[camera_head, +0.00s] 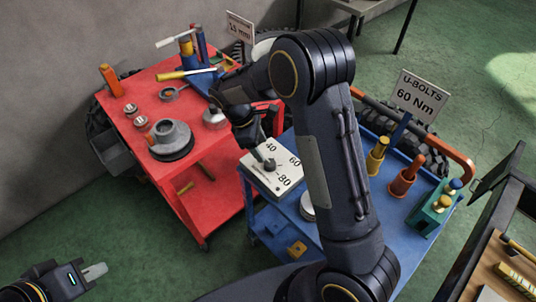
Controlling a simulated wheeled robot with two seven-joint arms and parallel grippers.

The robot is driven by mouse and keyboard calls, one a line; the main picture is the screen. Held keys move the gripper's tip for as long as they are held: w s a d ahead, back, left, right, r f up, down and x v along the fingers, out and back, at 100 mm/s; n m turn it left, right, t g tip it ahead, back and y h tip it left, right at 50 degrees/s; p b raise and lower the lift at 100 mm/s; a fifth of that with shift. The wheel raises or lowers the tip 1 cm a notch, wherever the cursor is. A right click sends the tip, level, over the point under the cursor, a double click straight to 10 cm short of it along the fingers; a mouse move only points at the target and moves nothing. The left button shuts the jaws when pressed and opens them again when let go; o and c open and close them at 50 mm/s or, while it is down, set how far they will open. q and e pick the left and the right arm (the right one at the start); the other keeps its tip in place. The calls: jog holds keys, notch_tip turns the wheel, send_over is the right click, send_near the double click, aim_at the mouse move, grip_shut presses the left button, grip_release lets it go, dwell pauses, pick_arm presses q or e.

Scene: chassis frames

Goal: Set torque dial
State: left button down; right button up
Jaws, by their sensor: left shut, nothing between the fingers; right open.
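The torque dial is a white box (285,167) marked 40, 60 and 80, on the near left corner of the blue cart (283,212). Its small dark knob (269,164) stands on the top face; which mark it points to is too small to tell. My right gripper (261,150) is open and points down right at the knob, its fingers close above or around it; I cannot tell if they touch. My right arm hides the middle of the blue cart. A sign (416,95) reads "U-BOLTS 60 Nm". My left gripper (95,271) is shut and empty at the lower left, over the floor.
A red cart (199,163) at the left carries a grey hub (171,137), small round parts and tools. The blue cart also holds yellow, red and green tool holders (430,212) on its right. A dark bench (486,262) stands at the right.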

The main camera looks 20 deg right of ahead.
aim_at(270, 162)
jog(key=x, duration=0.2)
jog(key=p+x, duration=0.1)
jog(key=x, duration=0.5)
jog(key=shift+w+f+p, duration=0.25)
jog(key=shift+p, duration=0.05)
jog(key=c, duration=1)
